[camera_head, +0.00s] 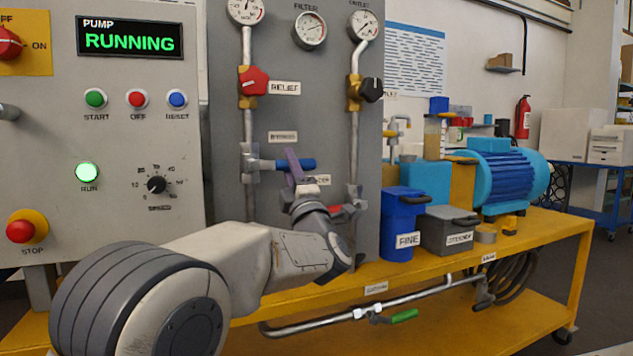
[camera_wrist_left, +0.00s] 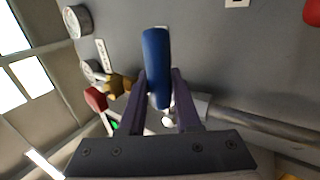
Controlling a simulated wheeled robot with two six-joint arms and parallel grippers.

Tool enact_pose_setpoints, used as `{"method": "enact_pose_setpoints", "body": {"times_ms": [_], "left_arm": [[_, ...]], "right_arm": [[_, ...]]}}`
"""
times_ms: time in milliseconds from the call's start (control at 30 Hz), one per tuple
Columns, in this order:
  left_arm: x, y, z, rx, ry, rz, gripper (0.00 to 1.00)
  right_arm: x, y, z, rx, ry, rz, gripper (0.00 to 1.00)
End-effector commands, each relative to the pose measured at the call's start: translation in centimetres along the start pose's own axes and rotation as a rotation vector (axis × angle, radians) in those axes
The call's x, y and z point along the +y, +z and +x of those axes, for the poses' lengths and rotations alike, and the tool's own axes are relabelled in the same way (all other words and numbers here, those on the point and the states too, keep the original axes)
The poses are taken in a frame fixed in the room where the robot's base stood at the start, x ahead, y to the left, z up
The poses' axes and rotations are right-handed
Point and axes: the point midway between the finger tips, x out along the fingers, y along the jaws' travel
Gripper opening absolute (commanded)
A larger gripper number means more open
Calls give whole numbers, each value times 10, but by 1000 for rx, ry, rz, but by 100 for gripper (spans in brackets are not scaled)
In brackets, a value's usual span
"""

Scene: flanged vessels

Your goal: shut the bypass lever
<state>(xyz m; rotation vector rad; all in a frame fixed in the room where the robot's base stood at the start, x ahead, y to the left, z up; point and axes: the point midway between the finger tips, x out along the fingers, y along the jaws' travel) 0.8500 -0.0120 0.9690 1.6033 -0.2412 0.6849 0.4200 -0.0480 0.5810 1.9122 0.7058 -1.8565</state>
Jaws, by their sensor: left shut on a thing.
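The bypass lever has a blue handle (camera_head: 307,164) that points right, roughly level, from a grey valve body (camera_head: 250,162) on the left vertical pipe. A partly legible label (camera_head: 283,137) is just above it. My left gripper (camera_head: 292,166) reaches up from below, its purple fingers shut on the blue handle. In the left wrist view the blue handle (camera_wrist_left: 157,50) passes between the two fingers (camera_wrist_left: 162,82), its rounded end sticking out beyond them. The handle's inner end is partly hidden by the fingers. My right gripper is in neither view.
A red relief knob (camera_head: 254,81) is above and a black knob (camera_head: 371,89) is up right. A red handle (camera_head: 342,213) is close beside my left wrist. Blue and grey bins (camera_head: 404,222) stand right on the yellow bench (camera_head: 540,232). The pump panel (camera_head: 50,170) is left.

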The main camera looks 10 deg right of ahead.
Motion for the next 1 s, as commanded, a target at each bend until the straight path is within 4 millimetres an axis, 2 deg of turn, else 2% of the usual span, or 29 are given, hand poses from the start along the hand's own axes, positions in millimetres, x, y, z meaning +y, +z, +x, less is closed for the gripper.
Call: {"method": "enact_pose_setpoints", "body": {"times_ms": [167, 533, 567, 600, 633, 1000], "left_arm": [[1, -12, 5, 24, 3, -11, 0], [2, -13, 6, 28, 4, -14, 0], [2, -13, 6, 28, 4, -14, 39], [2, -13, 6, 27, 4, -14, 55], [2, -13, 6, 27, 4, -14, 62], [0, -12, 2, 26, 0, -11, 62]], "right_arm": [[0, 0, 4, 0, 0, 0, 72], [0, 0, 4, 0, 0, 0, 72], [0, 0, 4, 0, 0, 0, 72], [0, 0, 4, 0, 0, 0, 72], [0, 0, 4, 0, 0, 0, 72], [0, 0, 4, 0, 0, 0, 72]]}}
